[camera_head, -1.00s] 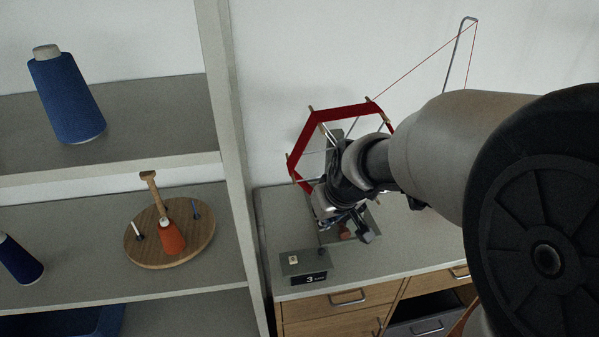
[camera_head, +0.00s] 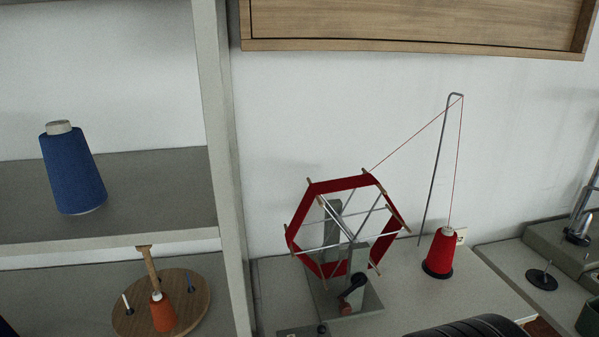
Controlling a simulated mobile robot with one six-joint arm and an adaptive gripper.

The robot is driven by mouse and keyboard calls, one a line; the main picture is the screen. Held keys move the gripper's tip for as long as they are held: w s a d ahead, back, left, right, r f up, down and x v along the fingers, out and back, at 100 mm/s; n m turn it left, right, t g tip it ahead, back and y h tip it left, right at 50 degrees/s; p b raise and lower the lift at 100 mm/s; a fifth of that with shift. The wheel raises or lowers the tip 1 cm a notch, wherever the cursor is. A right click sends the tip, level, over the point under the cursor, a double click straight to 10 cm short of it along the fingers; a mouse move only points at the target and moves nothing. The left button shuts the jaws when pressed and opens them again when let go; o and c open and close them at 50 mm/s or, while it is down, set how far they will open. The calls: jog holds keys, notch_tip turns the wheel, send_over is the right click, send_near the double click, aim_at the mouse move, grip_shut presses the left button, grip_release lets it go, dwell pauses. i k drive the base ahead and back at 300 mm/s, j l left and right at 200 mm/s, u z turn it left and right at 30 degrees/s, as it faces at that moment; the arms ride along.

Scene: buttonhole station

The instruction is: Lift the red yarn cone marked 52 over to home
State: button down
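A red yarn cone (camera_head: 443,252) stands upright on a dark round base on the counter, right of the yarn winder. A thin red thread runs from its top up to a bent wire guide (camera_head: 437,165) and across to the winder. A small pale tag (camera_head: 461,235) shows behind the cone, but no number 52 can be read. A smaller orange-red cone (camera_head: 163,312) sits on a round wooden peg board (camera_head: 200,306) on the left shelf. No place marked home can be made out. My gripper is out of view; a black part of my arm shows at the bottom edge.
The winder (camera_head: 345,225), wound with red yarn, stands beside the shelf upright (camera_head: 218,120). A blue cone (camera_head: 73,172) stands on the upper shelf. A dark spindle base (camera_head: 541,279) sits empty at right. A wooden frame (camera_head: 420,45) hangs on the wall above.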

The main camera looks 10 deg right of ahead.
aim_at(441, 255)
jog(key=i+l, duration=0.15)
jog(key=l, duration=0.25)
jog(key=i+l, duration=0.15)
jog(key=l, duration=0.25)
jog(key=i+l, duration=0.15)
jog(key=l, duration=0.3)
jog(key=i+l, duration=0.1)
jog(key=l, duration=0.3)
jog(key=i+l, duration=0.15)
jog(key=l, duration=0.25)
